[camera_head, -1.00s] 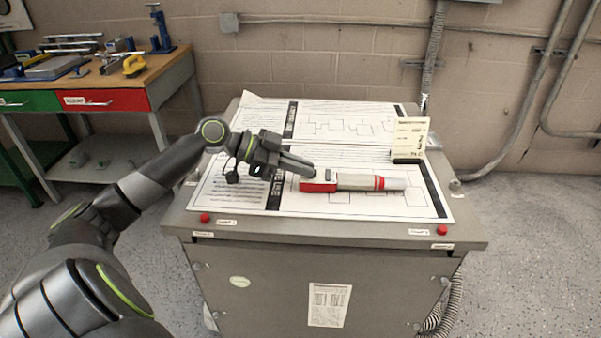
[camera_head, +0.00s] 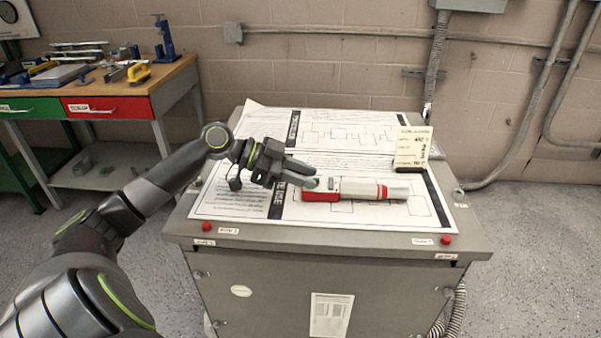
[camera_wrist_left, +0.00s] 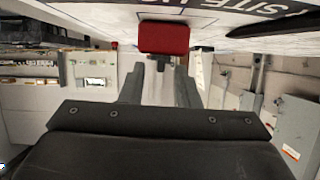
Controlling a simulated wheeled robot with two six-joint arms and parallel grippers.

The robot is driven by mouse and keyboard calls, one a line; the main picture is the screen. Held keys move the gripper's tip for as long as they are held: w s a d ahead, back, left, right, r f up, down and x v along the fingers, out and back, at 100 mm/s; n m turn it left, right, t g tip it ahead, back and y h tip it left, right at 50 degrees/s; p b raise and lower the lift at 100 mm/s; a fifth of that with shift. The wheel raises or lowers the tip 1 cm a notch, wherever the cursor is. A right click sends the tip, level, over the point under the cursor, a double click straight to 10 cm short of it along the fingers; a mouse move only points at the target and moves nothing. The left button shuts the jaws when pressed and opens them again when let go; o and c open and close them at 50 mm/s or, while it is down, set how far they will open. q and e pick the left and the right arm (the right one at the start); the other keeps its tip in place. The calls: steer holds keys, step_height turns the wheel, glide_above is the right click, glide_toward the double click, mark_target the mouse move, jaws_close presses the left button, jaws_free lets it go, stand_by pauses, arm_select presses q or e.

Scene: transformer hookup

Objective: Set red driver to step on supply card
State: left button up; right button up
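The red driver (camera_head: 365,190) lies on its side on the printed sheets, its red end to the left and its grey tip to the right. It has a pale body and a red band near the tip. In the left wrist view its red end (camera_wrist_left: 163,38) shows beyond the fingers. The supply card (camera_head: 412,146) stands upright in a dark holder at the back right; its writing is too small to read surely. My left gripper (camera_head: 314,176) is open at the driver's red end, fingers apart; I cannot tell whether they touch it. My right gripper is out of view.
The grey cabinet top (camera_head: 330,240) carries printed diagram sheets (camera_head: 235,203). Red buttons (camera_head: 206,227) (camera_head: 446,240) sit at its front corners. A workbench (camera_head: 178,78) with tools stands at the back left. The sheet in front of the driver is clear.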

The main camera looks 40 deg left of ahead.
arm_select(q)
steer(key=shift+a, duration=0.1)
